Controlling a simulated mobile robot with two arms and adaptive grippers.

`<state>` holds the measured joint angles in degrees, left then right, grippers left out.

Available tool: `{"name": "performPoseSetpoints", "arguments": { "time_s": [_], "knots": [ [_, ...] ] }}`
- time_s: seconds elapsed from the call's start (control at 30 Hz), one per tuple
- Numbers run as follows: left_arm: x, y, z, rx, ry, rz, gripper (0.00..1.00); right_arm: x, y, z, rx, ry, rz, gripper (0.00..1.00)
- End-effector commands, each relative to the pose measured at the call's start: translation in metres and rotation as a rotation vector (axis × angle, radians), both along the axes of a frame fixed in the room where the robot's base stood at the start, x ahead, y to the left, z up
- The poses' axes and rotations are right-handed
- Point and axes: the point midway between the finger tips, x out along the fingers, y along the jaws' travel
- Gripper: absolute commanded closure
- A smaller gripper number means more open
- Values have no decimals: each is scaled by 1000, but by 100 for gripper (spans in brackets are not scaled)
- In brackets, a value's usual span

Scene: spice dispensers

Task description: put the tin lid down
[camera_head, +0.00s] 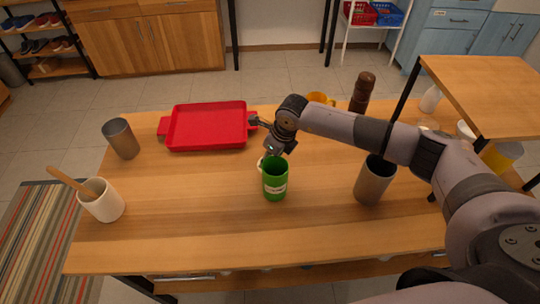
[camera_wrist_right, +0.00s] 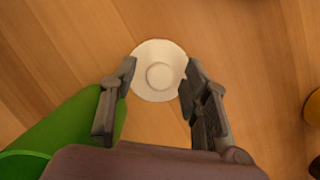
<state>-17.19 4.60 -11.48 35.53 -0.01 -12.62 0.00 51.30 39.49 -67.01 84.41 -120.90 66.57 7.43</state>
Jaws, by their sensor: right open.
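The tin lid (camera_wrist_right: 159,70) is a round, pale cream disc with a raised round knob in the middle. In the right wrist view it appears to lie on the wooden table, between and just past my right fingertips (camera_wrist_right: 159,75). The fingers are spread, one at each side of the lid. The green tin (camera_head: 275,182) stands upright near the middle of the table, and its side also shows at the lower left of the right wrist view (camera_wrist_right: 65,135). My right gripper (camera_head: 268,138) is just behind the tin in the head view, where the lid is mostly or wholly hidden. My left gripper is out of view.
A red tray (camera_head: 208,128) lies left of my gripper. A metal cup (camera_head: 121,139) and a white pot with a wooden spoon (camera_head: 103,201) stand at the left. Another metal cup (camera_head: 374,180) stands under my right arm, with a brown mill (camera_head: 363,90) behind. The table's front middle is clear.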

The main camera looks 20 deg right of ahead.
Motion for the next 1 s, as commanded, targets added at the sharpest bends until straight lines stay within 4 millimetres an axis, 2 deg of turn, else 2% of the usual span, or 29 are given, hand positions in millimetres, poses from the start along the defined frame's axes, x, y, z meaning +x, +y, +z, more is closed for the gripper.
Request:
{"name": "performPoseSetpoints", "arguments": {
  "time_s": [0.03,0.1,0.13,0.2,0.4,0.6,0.8,1.0],
  "knots": [
    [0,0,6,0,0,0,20,-7,-1,-3,-8,17,4,57],
    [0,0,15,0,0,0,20,-7,-1,6,-8,17,4,57],
    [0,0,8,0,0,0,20,-8,-2,8,-8,15,4,57],
    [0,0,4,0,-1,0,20,-11,-5,23,-6,12,6,57],
    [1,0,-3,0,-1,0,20,-21,-12,70,-5,6,4,57],
    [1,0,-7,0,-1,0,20,-29,-17,105,-3,6,3,57],
    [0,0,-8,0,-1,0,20,-33,-19,119,-3,9,3,57],
    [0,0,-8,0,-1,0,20,-33,-19,121,-3,8,3,57]
  ]
}}
